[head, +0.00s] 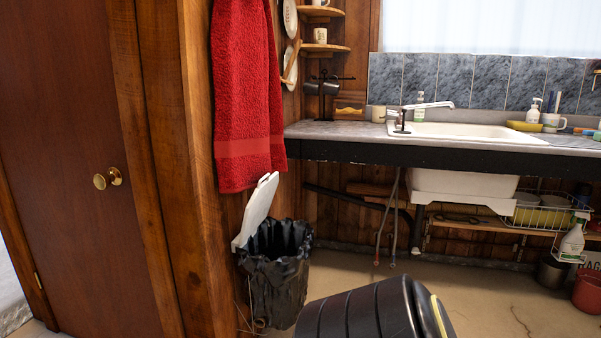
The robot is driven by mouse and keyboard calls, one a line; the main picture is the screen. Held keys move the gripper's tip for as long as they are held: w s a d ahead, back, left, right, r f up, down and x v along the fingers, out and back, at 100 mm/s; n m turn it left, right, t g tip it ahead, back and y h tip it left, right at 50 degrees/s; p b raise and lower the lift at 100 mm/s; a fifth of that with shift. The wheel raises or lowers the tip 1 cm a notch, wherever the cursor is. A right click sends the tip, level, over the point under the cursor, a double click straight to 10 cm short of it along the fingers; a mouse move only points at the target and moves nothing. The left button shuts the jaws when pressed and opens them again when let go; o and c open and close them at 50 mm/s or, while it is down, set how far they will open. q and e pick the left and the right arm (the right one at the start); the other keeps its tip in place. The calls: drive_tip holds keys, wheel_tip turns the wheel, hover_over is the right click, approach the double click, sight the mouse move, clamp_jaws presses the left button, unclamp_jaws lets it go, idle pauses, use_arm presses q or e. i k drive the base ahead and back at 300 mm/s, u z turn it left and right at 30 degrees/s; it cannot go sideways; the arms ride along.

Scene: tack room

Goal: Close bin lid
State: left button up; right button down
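The bin (274,285) stands on the floor beside the wooden wall, below the red towel. It is lined with a black bag whose crumpled edge folds over the rim. Its white lid (257,211) is open, tilted up steeply at the bin's left rear against the wall side. The bin's mouth is uncovered, and its inside is too dark to make out. Neither of my grippers is in view.
A black ribbed object (362,312) with a pale yellow edge fills the bottom centre, cut off by the frame; I cannot tell what it is. The red towel (247,100) hangs above the lid. A sink counter (330,131) is behind.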

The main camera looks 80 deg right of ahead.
sight(257, 209)
drive_tip(key=k, duration=0.45)
drive_tip(key=z, duration=0.75)
